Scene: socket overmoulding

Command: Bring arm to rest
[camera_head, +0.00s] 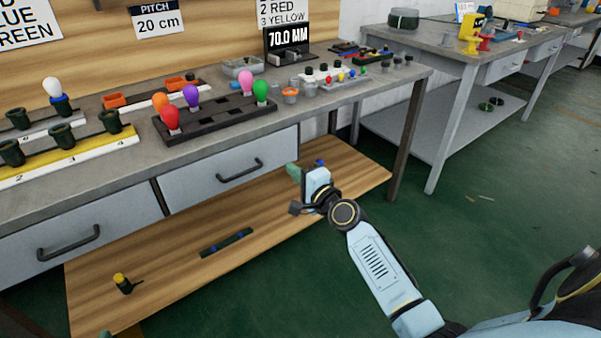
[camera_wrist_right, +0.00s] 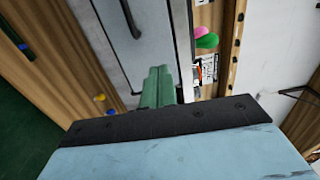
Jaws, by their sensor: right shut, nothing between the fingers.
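My right arm reaches in from the lower right in the head view. My right gripper (camera_head: 294,174) hangs in front of the bench, beside the drawer fronts and above the wooden lower shelf. Its green fingers are together with nothing between them; they also show in the right wrist view (camera_wrist_right: 158,86), pointing toward the bench. No part of the gripper is seen touching the bench. My left gripper does not show.
The workbench (camera_head: 213,150) carries a dark block (camera_head: 222,119) with several coloured bulbs, and a yellow strip (camera_head: 75,156) with dark sockets. The wooden shelf (camera_head: 205,285) juts out low. A second grey bench (camera_head: 460,62) stands behind at right. The green floor (camera_head: 480,235) is largely clear.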

